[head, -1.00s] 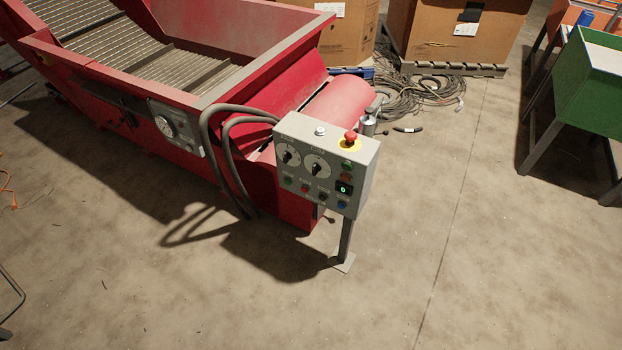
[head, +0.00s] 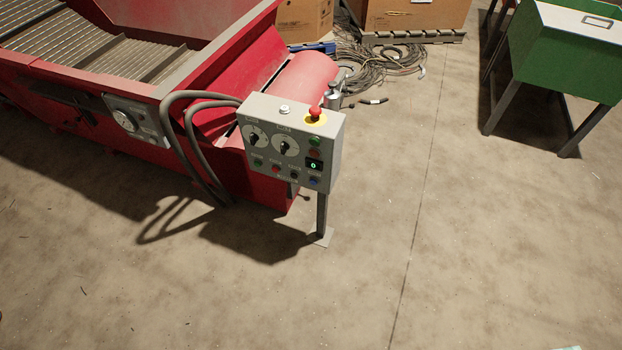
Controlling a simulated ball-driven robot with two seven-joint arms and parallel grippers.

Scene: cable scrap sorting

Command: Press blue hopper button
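A grey control box (head: 292,142) stands on a short post in front of the red hopper machine (head: 190,90). Its front has two dials, a small green-lit display (head: 314,165) and several small coloured buttons. A blue button (head: 314,181) sits at the lower right of the front, below the display. A red mushroom button (head: 315,112) on a yellow ring and a white button are on the top face. Neither of my grippers shows in the head view.
Concrete floor lies open in front of the box and to its right. Thick grey hoses (head: 186,135) loop from the box's left side. Coiled cables (head: 385,58) lie behind it. A green bin on legs (head: 565,52) stands at the right, with cardboard boxes (head: 415,16) at the back.

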